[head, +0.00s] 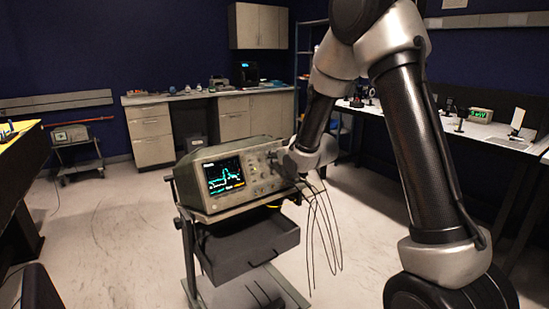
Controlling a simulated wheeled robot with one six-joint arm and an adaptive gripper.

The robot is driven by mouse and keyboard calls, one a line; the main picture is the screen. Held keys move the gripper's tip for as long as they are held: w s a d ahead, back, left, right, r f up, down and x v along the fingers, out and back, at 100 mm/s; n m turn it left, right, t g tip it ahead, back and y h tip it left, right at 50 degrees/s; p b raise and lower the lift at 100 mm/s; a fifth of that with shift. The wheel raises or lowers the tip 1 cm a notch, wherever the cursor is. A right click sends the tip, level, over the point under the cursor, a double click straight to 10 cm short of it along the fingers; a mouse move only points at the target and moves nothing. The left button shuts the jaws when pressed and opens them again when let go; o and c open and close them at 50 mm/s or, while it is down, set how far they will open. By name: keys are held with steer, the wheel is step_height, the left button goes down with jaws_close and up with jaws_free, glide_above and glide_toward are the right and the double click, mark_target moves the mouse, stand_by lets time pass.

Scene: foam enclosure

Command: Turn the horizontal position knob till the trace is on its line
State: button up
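A beige oscilloscope (214,204) stands on a wheeled cart, its front turned toward me and to the left. Its lit screen (224,176) shows a green stepped trace with a hump near the middle and small yellow text below. The trace's line is too small to make out. Knobs (252,167) sit on the panel right of the screen; I cannot tell which is the horizontal position knob. My gripper (290,166) is at the right end of the front panel, close to the controls. Its fingers are largely hidden and too small to read, and contact is unclear.
The cart has a dark tray (247,250) below the oscilloscope. Thin dark cables (322,225) hang at its right. A bench (210,92) with cabinets stands behind, a white worktable (470,127) at right, a yellow-topped table (18,133) at left.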

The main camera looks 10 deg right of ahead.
jaws_close()
steer(key=shift+m, duration=1.6)
jaws_free()
steer(key=v, duration=1.2)
